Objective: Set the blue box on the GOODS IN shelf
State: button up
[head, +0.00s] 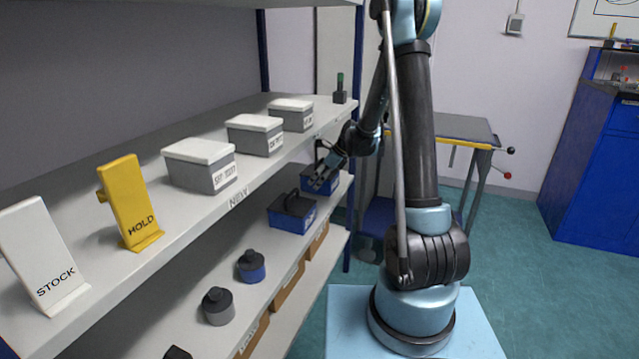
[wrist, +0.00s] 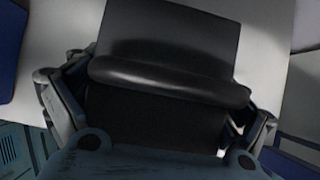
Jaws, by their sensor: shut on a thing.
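A blue box (head: 325,185) with a dark top stands at the far end of the lower shelf (head: 262,304). My gripper (head: 322,172) reaches in over its top from the right. In the wrist view my gripper (wrist: 165,125) is shut on the black handle (wrist: 170,80) of the box, with a finger on each side. I cannot tell whether the box is resting or slightly raised. A second blue box (head: 291,214) with a dark lid and handle stands nearer on the same shelf. No GOODS IN lettering is readable.
The upper shelf (head: 110,255) overhangs close above my gripper. It holds a white STOCK sign (head: 45,255), a yellow HOLD sign (head: 131,205) and grey lidded boxes (head: 200,165). Round weights (head: 251,265) stand on the lower shelf. A table (head: 450,128) and blue cabinet (head: 600,150) are behind.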

jog(key=shift+f, duration=0.55)
jog(key=o, duration=1.3)
jog(key=shift+o, duration=0.2)
jog(key=shift+v, duration=3.8)
